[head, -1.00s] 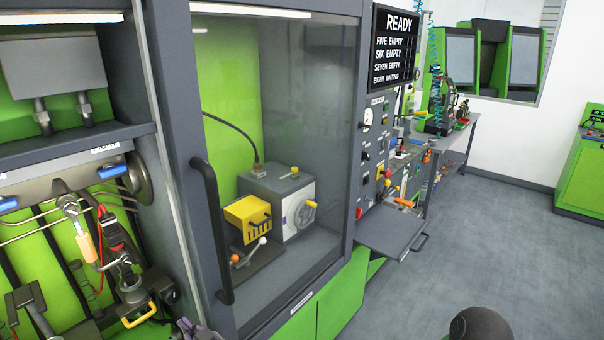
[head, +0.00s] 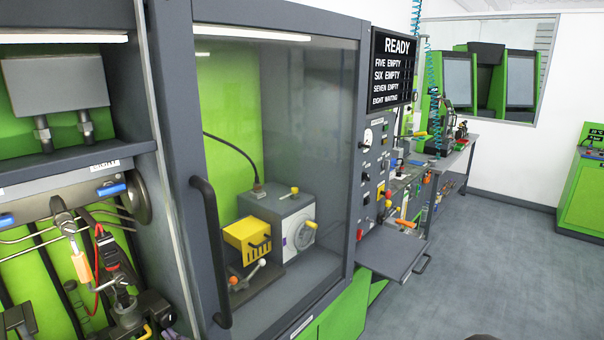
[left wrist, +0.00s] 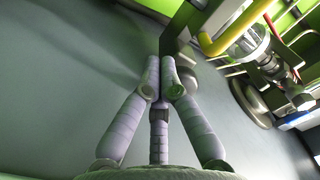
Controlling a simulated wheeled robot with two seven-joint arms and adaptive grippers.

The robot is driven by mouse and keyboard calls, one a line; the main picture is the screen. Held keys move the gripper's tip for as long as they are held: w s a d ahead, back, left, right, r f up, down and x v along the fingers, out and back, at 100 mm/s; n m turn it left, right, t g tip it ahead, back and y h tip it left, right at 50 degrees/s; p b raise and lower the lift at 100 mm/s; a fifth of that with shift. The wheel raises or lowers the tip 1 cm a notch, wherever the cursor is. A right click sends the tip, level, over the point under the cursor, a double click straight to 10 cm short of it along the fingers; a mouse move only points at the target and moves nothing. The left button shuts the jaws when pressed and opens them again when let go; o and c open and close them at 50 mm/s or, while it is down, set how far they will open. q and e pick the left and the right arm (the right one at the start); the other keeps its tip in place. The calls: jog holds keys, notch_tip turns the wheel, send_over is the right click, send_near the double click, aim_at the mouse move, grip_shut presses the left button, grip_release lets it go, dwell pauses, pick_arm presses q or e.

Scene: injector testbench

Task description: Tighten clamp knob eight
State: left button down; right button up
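A clamp rig with an injector-like part (head: 125,300) stands in the open bay at the lower left of the head view. A yellow handle (head: 146,332) shows at its foot, cut by the picture edge. In the left wrist view a yellow bent bar (left wrist: 238,30), metal fittings and a dark round disc (left wrist: 250,102) lie to the upper right; I cannot tell which is clamp knob eight. My left gripper (left wrist: 163,78) has its purple-grey fingertips drawn together with nothing between them, apart from the rig. In the head view it barely shows at the bottom edge. My right gripper is out of view.
A glazed cabinet with a dark door handle (head: 210,250) stands beside the bay. Behind the glass are a yellow box (head: 246,234) and a grey unit. The sign (head: 393,70) reads READY, with eight waiting. A shelf (head: 393,252) juts out; the floor at right is clear.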

pick_arm(q)
jog(key=shift+w+r, duration=0.1)
jog(key=shift+r, duration=0.25)
dwell(0.5)
jog(key=shift+a+r+p, duration=0.1)
jog(key=shift+r+p, duration=0.15)
jog(key=shift+p, duration=0.6)
jog(key=shift+a+f, duration=0.1)
jog(key=shift+f, duration=0.1)
jog(key=p+v, duration=0.1)
jog(key=v, duration=0.5)
jog(key=shift+s+f, duration=0.3)
jog(key=shift+f, duration=0.1)
jog(key=shift+f, duration=0.1)
